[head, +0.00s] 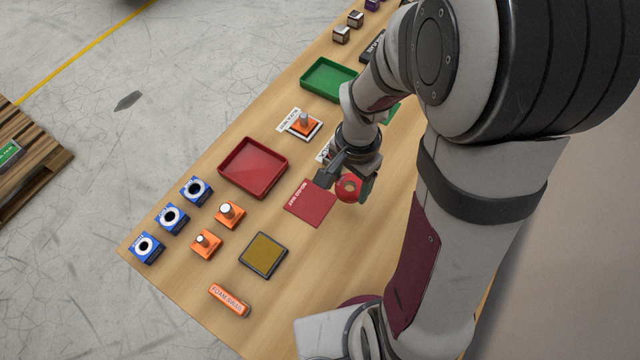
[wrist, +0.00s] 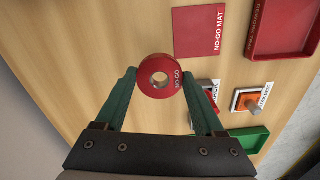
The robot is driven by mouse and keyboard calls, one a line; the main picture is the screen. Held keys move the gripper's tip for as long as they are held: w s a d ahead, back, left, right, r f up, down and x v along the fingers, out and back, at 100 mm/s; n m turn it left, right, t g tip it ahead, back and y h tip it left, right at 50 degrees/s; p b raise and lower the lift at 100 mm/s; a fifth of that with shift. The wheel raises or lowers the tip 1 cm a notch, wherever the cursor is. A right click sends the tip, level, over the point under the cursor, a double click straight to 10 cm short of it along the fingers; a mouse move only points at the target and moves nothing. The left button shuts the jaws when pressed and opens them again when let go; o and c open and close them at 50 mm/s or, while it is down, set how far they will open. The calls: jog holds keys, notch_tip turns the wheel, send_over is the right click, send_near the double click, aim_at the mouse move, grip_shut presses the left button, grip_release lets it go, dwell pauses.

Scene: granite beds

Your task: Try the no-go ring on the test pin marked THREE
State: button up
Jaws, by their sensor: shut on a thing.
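My gripper (wrist: 159,76) is shut on the red no-go ring (wrist: 160,60), which is lettered NO-GO in the wrist view. Orange blocks with upright pins stand on the table: one at the left (head: 230,213), one nearer the front (head: 206,243), and one on a white labelled card (head: 303,124). That carded block also shows in the wrist view (wrist: 250,100). I cannot read which pin is marked THREE.
The red NO-GO mat (head: 310,203) is bare. A red tray (head: 253,168) and a green tray (head: 328,80) look empty. Blue blocks with round holes (head: 172,217) line the left edge. A framed yellow-brown pad (head: 263,255) and an orange labelled bar (head: 229,300) lie nearer the front.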

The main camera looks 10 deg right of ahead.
jog(key=d+r, duration=0.2)
jog(key=d, duration=0.1)
jog(key=r, duration=0.1)
send_over(303, 116)
jog(key=s+d, duration=0.5)
jog(key=s, duration=0.2)
jog(key=shift+a+r, duration=0.1)
jog(key=shift+a, duration=0.1)
jog(key=w+a, duration=0.1)
jog(key=w, duration=0.1)
jog(key=w+a, duration=0.3)
jog(key=w, duration=0.2)
jog(key=shift+a, duration=0.35)
grip_shut()
jog(key=shift+f, duration=2.95)
jog(key=shift+f, duration=0.85)
jog(key=shift+r, duration=0.55)
jog(key=shift+f, duration=0.55)
